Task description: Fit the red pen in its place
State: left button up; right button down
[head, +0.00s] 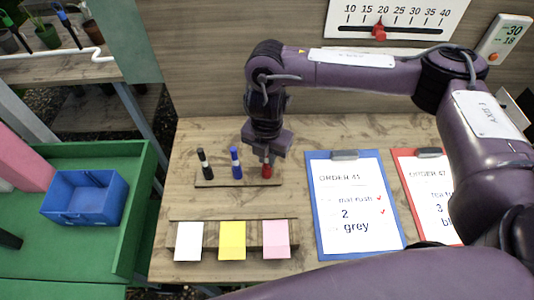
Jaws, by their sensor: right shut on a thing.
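The red pen (266,170) stands upright at the right end of a small wooden pen holder (225,183) on the table. My right gripper (266,155) is directly above it, pointing down, and is shut on its upper part. The pen's top is hidden by the gripper. Its lower end is at the holder, but I cannot tell whether it is fully seated. A black pen (205,165) and a blue pen (236,163) stand in the holder to the left. My left gripper is not in view.
White (189,241), yellow (232,240) and pink (276,239) note pads lie in front. A blue clipboard (312,215) and a red clipboard (403,185) lie to the right. A blue bin (83,205) sits in a green cart (140,210) at left.

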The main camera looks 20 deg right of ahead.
jog(key=shift+f, duration=0.4)
jog(key=c, duration=1.3)
grip_release()
jog(key=shift+r, duration=0.1)
notch_tip(320, 180, up, 8)
jog(key=shift+f, duration=0.2)
jog(key=shift+s, duration=0.1)
